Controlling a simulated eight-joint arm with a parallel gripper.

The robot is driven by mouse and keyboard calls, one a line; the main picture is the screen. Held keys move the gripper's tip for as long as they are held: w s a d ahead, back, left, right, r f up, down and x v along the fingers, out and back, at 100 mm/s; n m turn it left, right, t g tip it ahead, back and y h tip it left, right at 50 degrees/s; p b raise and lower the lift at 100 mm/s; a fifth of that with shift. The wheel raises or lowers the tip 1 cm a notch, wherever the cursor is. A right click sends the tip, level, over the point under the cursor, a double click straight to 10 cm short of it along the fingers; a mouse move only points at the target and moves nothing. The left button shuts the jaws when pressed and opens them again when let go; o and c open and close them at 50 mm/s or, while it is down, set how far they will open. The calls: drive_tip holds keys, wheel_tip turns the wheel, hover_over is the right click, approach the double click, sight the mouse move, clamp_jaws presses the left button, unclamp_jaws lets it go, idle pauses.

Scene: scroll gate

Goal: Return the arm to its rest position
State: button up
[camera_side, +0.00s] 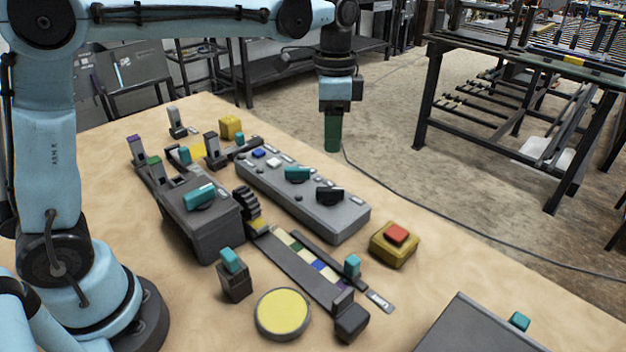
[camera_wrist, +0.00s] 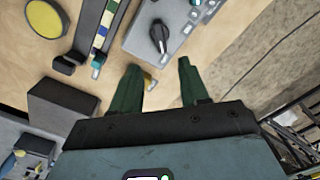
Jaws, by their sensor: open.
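My gripper (camera_side: 332,147) hangs from the raised arm, pointing down, high above the far right edge of the wooden table (camera_side: 440,268). It touches nothing in the side view. In the wrist view its two green fingers (camera_wrist: 159,68) are apart, with nothing held between them. A small yellow piece (camera_wrist: 150,84) shows below, partly hidden by the left finger; I cannot tell what it is. The grey panel (camera_side: 262,182) with a teal knob and a black knob (camera_side: 329,195) lies left of the gripper; its black knob also shows in the wrist view (camera_wrist: 159,36).
A red button on a yellow base (camera_side: 396,240), a yellow disc (camera_side: 283,313), a colored strip track (camera_side: 300,266) and a grey box with a teal handle (camera_side: 203,222) stand on the table. A dark flat box (camera_side: 475,328) is at the front right. Air around the gripper is clear.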

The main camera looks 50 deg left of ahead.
drive_tip(key=shift+r, duration=0.15)
drive_tip(key=s+a+f+n+t, duration=0.2)
drive_tip(key=s+n+t, duration=0.1)
drive_tip(key=s, duration=0.4)
drive_tip(key=s+a+f+n+t, duration=0.2)
drive_tip(key=s+n+t, duration=0.2)
drive_tip(key=s+n, duration=0.2)
drive_tip(key=shift+s+a+f, duration=0.15)
drive_tip(key=shift+s, duration=0.5)
idle(0.4)
